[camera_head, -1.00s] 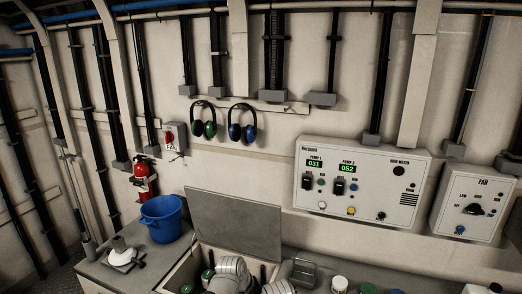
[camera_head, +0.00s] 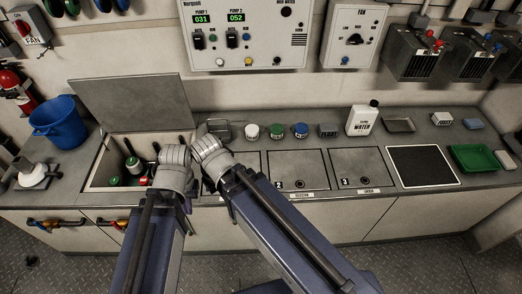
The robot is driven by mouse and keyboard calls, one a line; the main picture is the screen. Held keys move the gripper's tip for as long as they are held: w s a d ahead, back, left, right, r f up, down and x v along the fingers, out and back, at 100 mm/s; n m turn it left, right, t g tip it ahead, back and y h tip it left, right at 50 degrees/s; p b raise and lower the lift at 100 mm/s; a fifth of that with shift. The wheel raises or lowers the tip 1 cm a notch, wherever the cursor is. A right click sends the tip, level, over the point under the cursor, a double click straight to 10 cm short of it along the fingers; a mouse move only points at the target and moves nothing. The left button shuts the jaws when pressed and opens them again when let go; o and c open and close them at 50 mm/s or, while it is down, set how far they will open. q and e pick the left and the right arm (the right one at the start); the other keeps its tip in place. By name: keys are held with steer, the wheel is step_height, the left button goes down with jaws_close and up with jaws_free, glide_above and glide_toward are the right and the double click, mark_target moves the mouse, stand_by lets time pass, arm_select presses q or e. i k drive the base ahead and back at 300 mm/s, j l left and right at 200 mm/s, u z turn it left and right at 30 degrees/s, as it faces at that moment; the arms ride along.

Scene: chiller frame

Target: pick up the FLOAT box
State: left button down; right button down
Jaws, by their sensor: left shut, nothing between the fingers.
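The FLOAT box (camera_head: 328,130) is a small dark grey box with a pale label. It stands at the back of the counter, between a blue-lidded jar and a white WATER jug. My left gripper (camera_head: 174,155) is shut and empty, in front of the open hatch at the left. My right gripper (camera_head: 206,144) is close beside it on the right, and its fingers cannot be made out. Both grippers are well left of the FLOAT box and apart from it.
Jars (camera_head: 276,131) stand left of the box; the jug (camera_head: 362,118) stands close on its right. An open bin (camera_head: 101,178) with a raised lid (camera_head: 135,100) is at left. Hatch lids (camera_head: 298,168) lie flat in front. A green tray (camera_head: 478,157) is far right.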

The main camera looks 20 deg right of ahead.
mark_target(325, 129)
steer(key=k+l+z, duration=0.15)
steer(key=z, duration=0.15)
steer(key=k+l+z, duration=0.25)
steer(key=i+z, duration=0.1)
steer(key=z, duration=1.6)
steer(key=i+j+z, duration=0.2)
steer(key=j+z, duration=0.2)
steer(key=i+j, duration=0.1)
steer(key=j, duration=0.25)
steer(key=i+j, duration=0.1)
steer(key=j, duration=0.25)
